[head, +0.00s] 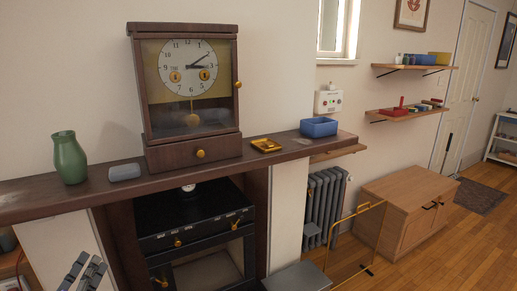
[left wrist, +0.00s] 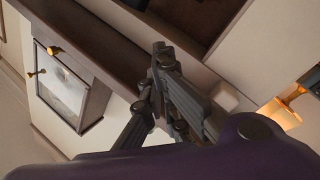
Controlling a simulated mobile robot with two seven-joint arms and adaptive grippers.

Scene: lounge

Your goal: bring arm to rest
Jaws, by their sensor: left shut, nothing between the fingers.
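My left gripper (head: 82,270) shows at the bottom left of the head view, in front of the pale wall below the dark mantel shelf (head: 100,188). In the left wrist view my left gripper (left wrist: 160,75) has its dark fingers together, with nothing held between them. It appears apart from the shelf, though the exact gap cannot be told. My right gripper is in neither view.
A wooden clock (head: 190,95), a green vase (head: 69,158), a grey box (head: 125,172), a gold dish (head: 266,145) and a blue bin (head: 319,127) stand on the shelf. A black stove (head: 190,217) sits below.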

